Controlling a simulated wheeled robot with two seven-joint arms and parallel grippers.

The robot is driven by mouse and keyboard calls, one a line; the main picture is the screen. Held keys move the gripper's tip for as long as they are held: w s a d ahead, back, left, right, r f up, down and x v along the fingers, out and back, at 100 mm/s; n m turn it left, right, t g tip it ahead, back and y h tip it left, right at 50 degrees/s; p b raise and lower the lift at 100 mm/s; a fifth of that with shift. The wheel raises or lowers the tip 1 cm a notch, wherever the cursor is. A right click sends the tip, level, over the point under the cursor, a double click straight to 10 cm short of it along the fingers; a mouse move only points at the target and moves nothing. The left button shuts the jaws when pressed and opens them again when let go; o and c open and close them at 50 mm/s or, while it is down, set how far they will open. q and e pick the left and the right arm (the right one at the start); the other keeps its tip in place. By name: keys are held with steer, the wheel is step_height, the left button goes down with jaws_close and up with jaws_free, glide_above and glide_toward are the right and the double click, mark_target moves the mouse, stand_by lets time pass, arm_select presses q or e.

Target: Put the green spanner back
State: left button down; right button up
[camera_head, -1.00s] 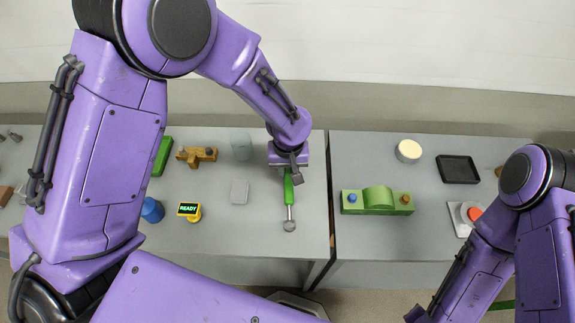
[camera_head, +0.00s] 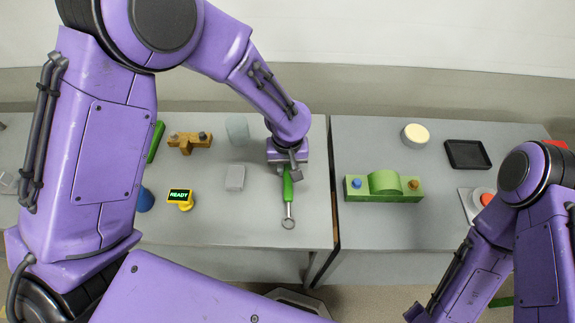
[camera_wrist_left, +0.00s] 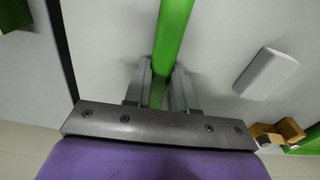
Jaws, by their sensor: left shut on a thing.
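The green spanner has a long green handle (camera_head: 287,188) and a silver ring end (camera_head: 288,223) pointing toward the front edge of the left table. My left gripper (camera_head: 288,172) is shut on the green handle, pointing down over the right part of that table. In the left wrist view the handle (camera_wrist_left: 172,40) runs between the two grey fingers (camera_wrist_left: 160,85). I cannot tell how far the spanner is above the tabletop. My right arm shows at the lower right, but its gripper is not visible.
The left table (camera_head: 230,225) bears a yellow READY display (camera_head: 180,199), grey block (camera_head: 235,177), pale translucent block (camera_head: 237,131) and brown fixture (camera_head: 189,142). Across a narrow gap, the right table (camera_head: 370,225) bears a green block with two knobs (camera_head: 384,188), cream disc (camera_head: 415,134) and black tray (camera_head: 467,154).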

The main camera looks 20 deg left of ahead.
arm_select(q)
steer(key=shift+f, duration=0.55)
steer(key=shift+c, duration=1.9)
jaws_free()
steer(key=shift+s+r+b, duration=0.1)
steer(key=shift+r+b, duration=0.3)
steer(key=shift+r, duration=2.6)
